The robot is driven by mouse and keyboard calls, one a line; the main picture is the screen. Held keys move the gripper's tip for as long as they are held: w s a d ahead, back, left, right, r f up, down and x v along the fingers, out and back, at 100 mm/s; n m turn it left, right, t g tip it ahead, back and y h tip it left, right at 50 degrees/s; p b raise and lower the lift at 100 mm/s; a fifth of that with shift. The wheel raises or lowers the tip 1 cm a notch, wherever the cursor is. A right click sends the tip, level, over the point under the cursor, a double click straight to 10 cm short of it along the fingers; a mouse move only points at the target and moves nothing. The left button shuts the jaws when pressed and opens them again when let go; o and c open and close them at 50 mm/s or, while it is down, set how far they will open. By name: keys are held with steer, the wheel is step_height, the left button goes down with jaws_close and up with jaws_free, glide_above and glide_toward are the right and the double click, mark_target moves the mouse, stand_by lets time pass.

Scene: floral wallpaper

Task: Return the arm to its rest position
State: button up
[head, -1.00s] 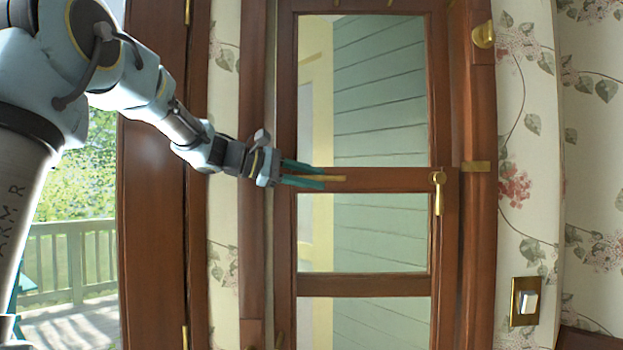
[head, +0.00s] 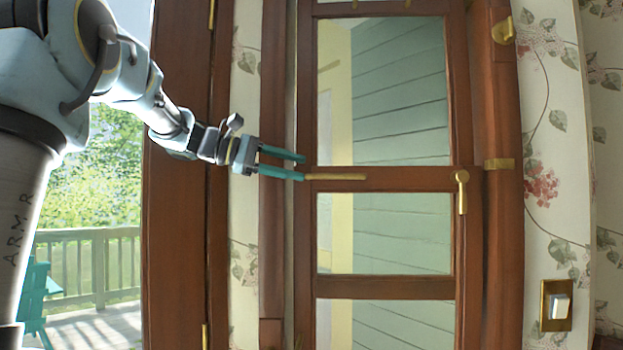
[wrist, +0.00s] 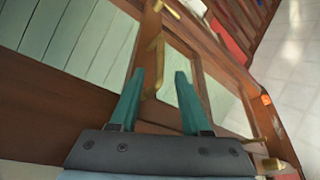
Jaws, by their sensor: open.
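My arm reaches in from the left in the head view. My gripper (head: 303,168) is at its end, with its two teal fingers apart and nothing between them. The fingers point right, toward the left part of a wooden door (head: 385,180) with glass panes. A brass bar (head: 337,177) on the door's middle rail shows just past the fingertips. In the wrist view the fingers (wrist: 158,82) are spread apart, with a brass bar (wrist: 153,58) beyond them. I cannot tell whether the fingers touch the door.
A brass lever handle (head: 462,192) is on the door's right side. A brass switch plate (head: 557,305) is on the floral wall at right. An opening at left shows a deck with a railing (head: 95,262). A pale tiled floor (wrist: 295,70) shows in the wrist view.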

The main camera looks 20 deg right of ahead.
steer(key=shift+w+a+r, duration=0.1)
steer(key=shift+a+r, duration=0.05)
steer(key=shift+a, duration=0.5)
steer(key=a+f+t+y, duration=0.1)
steer(key=a+f+y, duration=0.25)
steer(key=f, duration=0.45)
steer(key=a+f+n+t+y, duration=0.15)
steer(key=a+f, duration=0.25)
steer(key=f, duration=0.4)
steer(key=a+f+m+t+y, duration=0.1)
steer(key=a+f+y, duration=0.25)
steer(key=f, duration=0.45)
steer(key=s+a+f+m+y, duration=0.3)
steer(key=s+a+f, duration=0.3)
steer(key=a+f, duration=0.3)
steer(key=s+a+f+m+t+y, duration=0.1)
steer(key=s+a+f+m+y, duration=0.2)
steer(key=s+a+f, duration=0.3)
steer(key=a+f, duration=0.3)
steer(key=a, duration=0.2)
steer(key=shift+s+y, duration=0.2)
steer(key=shift+y, duration=0.15)
